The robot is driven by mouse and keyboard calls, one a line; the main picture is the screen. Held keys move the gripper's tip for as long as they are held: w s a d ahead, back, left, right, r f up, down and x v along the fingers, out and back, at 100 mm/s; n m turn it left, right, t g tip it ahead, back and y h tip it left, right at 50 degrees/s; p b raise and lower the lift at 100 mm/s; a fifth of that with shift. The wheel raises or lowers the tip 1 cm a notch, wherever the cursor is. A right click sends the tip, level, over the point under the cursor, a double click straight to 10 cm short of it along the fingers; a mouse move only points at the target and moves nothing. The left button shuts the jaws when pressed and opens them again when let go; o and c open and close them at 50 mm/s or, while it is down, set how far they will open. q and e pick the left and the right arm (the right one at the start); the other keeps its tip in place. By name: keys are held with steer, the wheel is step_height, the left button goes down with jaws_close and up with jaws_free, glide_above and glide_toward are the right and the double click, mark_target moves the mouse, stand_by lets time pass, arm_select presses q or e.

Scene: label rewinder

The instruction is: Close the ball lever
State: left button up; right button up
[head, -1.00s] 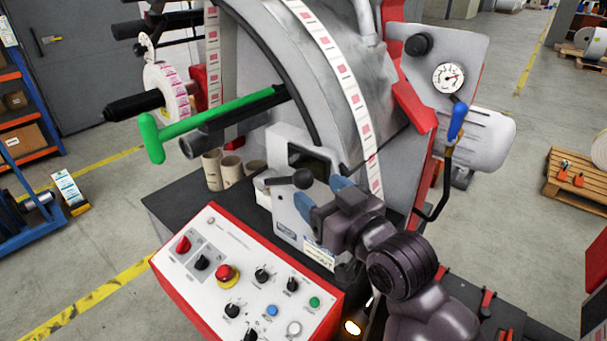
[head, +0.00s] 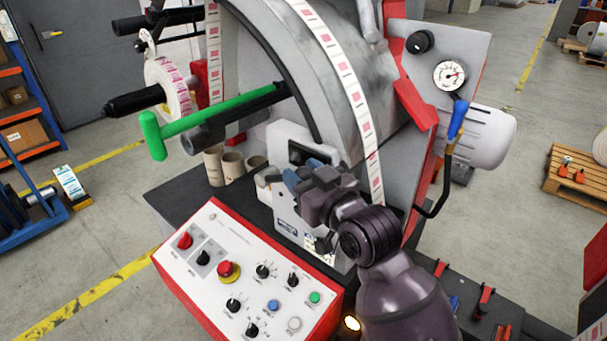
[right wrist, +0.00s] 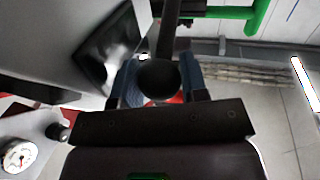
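The ball lever, with its dark round knob (right wrist: 158,80) and dark arm, sits between the two blue fingers of my right gripper in the right wrist view. My right gripper (head: 308,168) is at the front of the grey machine housing, and its hand hides most of the lever in the head view. The blue fingers (right wrist: 188,78) stand apart on either side of the knob. I cannot tell whether they press on it. My left gripper is not in view.
The red-edged control panel (head: 245,275) with knobs and buttons is in front of the housing. A green handle (head: 205,122) sticks out at upper left. A blue-topped crank (head: 456,120) stands to the right. Cardboard cores (head: 232,163) stand left of the housing.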

jaws_close()
steer(key=shift+s+d+f+t+b, duration=0.2)
steer(key=shift+f+t+b, duration=0.2)
steer(key=shift+f+b, duration=0.6)
arm_select(q)
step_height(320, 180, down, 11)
steer(key=b, duration=1)
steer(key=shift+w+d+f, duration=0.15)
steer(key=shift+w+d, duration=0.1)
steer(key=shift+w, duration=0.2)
arm_select(e)
steer(key=shift+s+d+f+m+t+y, duration=0.15)
steer(key=shift+f+m+t+y, duration=0.25)
steer(key=shift+f+t, duration=0.55)
steer(key=shift+s+d+f+m+t+y, duration=0.1)
steer(key=shift+f+m+t+y, duration=0.15)
steer(key=shift+f+m+t, duration=0.5)
steer(key=shift+s+d+f+m+t+y, duration=0.15)
steer(key=shift+f+m+t+y, duration=0.15)
steer(key=shift+f+t, duration=0.8)
